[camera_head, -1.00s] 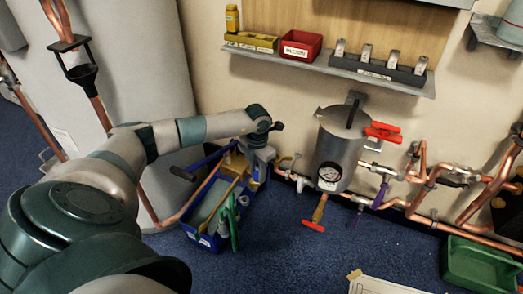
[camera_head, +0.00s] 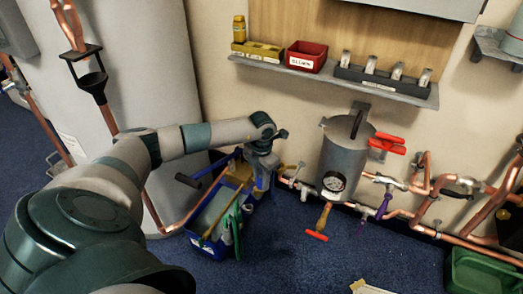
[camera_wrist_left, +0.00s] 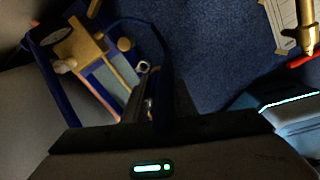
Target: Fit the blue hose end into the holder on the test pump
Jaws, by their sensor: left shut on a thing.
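The test pump is a blue trough (camera_head: 237,254) on the floor, with a dark-gripped lever, brass-coloured parts and green-handled tools in it. It also shows in the left wrist view (camera_wrist_left: 50,95). My left gripper (camera_head: 262,182) is above its back right corner, pointing down. In the left wrist view my left gripper (camera_wrist_left: 160,100) is shut on the blue hose (camera_wrist_left: 133,21), which arcs up and left over the pump. A small pale metal fitting (camera_wrist_left: 144,67) shows just left of the fingers. The holder and the seating of the hose end cannot be made out. My right gripper is out of view.
A grey vessel (camera_head: 343,160) with a gauge and red handles hangs on the wall right of my gripper. Copper pipes with valves (camera_head: 430,185) run further right. A shelf (camera_head: 320,78) with bins is above. A green crate (camera_head: 480,272) stands lower right. Open blue floor lies in front.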

